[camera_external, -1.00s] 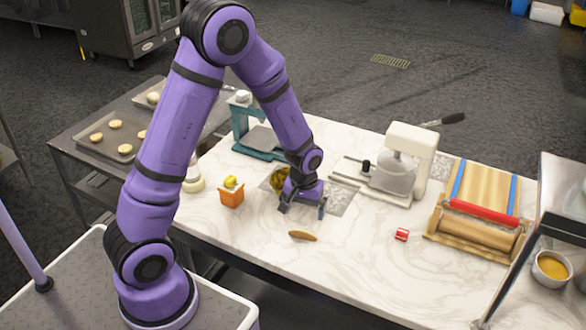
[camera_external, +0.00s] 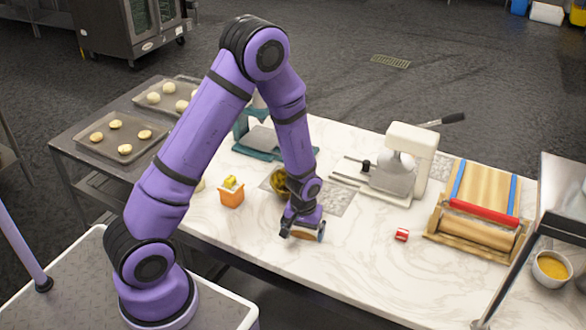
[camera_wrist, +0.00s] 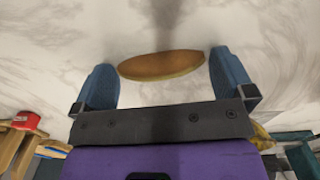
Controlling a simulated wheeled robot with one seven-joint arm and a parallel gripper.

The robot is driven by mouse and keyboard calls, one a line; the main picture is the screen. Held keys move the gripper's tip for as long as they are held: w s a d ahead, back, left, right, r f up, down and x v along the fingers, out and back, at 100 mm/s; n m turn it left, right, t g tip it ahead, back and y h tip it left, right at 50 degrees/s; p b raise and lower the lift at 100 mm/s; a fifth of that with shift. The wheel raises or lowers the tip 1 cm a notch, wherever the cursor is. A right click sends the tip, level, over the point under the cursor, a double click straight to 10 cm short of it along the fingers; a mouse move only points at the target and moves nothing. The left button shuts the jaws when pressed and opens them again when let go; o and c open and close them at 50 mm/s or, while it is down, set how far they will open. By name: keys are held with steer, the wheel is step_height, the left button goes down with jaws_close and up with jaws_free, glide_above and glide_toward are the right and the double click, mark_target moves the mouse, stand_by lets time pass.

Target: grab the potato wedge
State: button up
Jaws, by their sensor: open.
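The potato wedge (camera_wrist: 160,65) is a brown, curved piece with a paler yellow edge, lying on the marble counter. In the wrist view it lies crosswise between the blue fingertips of my open gripper (camera_wrist: 163,80). The left finger is close to one end and the right finger is close to the other. I cannot tell whether either finger touches it. In the external view my gripper (camera_external: 303,231) is low over the counter's front part, and the wedge (camera_external: 302,236) shows partly beneath it.
An orange box (camera_external: 231,197) with yellow pieces stands left of my gripper. A dark bowl (camera_external: 279,181) is just behind it. A small red-and-white item (camera_external: 401,235) lies to the right, with a white press (camera_external: 405,160) and a wooden board (camera_external: 480,215) beyond. The front counter is clear.

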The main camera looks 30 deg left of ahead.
steer(key=c, duration=0.6)
steer(key=shift+r, duration=0.1)
steer(key=shift+c, duration=0.2)
